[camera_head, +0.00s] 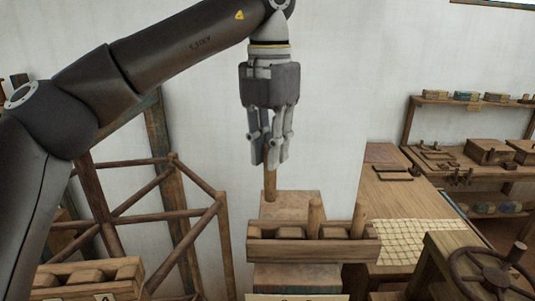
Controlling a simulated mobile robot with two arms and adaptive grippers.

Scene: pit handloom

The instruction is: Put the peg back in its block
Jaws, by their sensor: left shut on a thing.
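My left gripper (271,160) points straight down and is shut on a wooden peg (270,184). The peg hangs upright below the fingertips, and its upper part is hidden between them. Its lower end is at the top of a pale wooden block (298,202), near the left side. I cannot tell whether the peg is in a hole, touching the top or just above it. The block's front is partly hidden by a wooden tray. My right gripper is not in view.
The wooden tray (263,251) in front holds several small blocks and an upright post (315,214). A table with a woven mat (424,239) is at right, near a dark handwheel (490,276). A wooden frame (163,215) stands at left. Shelves (480,104) line the wall.

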